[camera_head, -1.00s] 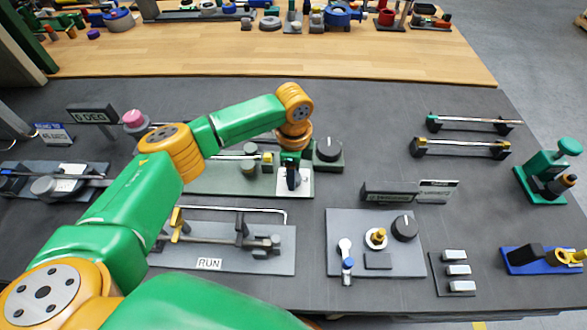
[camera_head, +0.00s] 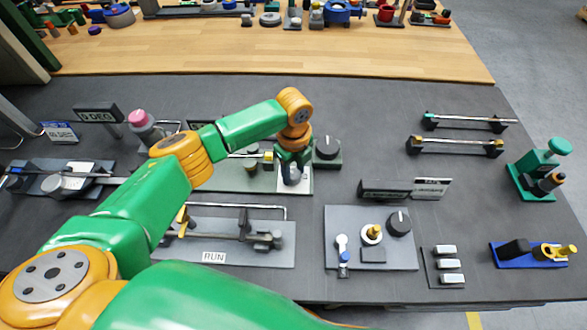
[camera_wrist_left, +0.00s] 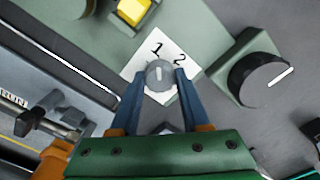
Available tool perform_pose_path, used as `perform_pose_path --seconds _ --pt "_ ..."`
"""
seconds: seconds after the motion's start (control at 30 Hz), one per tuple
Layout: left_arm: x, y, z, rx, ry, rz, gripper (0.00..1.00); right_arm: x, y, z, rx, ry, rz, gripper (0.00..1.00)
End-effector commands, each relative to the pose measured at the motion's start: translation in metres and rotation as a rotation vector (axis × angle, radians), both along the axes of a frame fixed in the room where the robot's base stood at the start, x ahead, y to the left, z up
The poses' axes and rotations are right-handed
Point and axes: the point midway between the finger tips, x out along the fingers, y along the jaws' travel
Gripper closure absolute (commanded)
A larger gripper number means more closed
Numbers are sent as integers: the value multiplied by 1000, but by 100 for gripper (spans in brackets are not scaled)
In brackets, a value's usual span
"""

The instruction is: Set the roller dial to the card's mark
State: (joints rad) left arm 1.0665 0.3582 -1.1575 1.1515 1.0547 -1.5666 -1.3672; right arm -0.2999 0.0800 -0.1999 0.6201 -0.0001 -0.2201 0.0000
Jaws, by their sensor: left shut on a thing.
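My left gripper (camera_head: 291,180) reaches down over a white plate on the green-grey panel (camera_head: 225,178). In the left wrist view its two blue fingers (camera_wrist_left: 158,80) are shut on a small round grey knob (camera_wrist_left: 159,74), one finger on each side. The white plate (camera_wrist_left: 136,66) carries the digits 1 and 2, and the knob's pale line points roughly toward the 1. A black dial with a white line (camera_wrist_left: 265,76) stands to the right; it also shows in the head view (camera_head: 327,148). A small blue-and-white card (camera_head: 60,132) stands at the left, its text too small to read. My right gripper is out of view.
A dark DEG sign (camera_head: 98,113) and a pink-topped post (camera_head: 139,120) stand at the left. A RUN panel (camera_head: 285,256) with a rod lies in front of the gripper. A grey knob panel (camera_head: 340,220) lies to the right. Bare mat lies beyond the gripper.

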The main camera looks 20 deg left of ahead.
Motion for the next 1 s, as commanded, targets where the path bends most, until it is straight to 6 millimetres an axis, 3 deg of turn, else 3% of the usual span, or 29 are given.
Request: perform_pose_path --seconds 0.47,0.5,0.6,0.87,1.0 --pt "0 -1 0 -2 0 -15 100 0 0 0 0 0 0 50" --pt "0 -1 0 -2 0 -15 48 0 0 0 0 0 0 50" --pt "0 -1 0 -2 0 -15 24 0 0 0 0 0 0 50" --pt "0 0 0 -1 0 -14 24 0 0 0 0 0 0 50" --pt "1 -1 18 -3 -5 -15 24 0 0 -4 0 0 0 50"
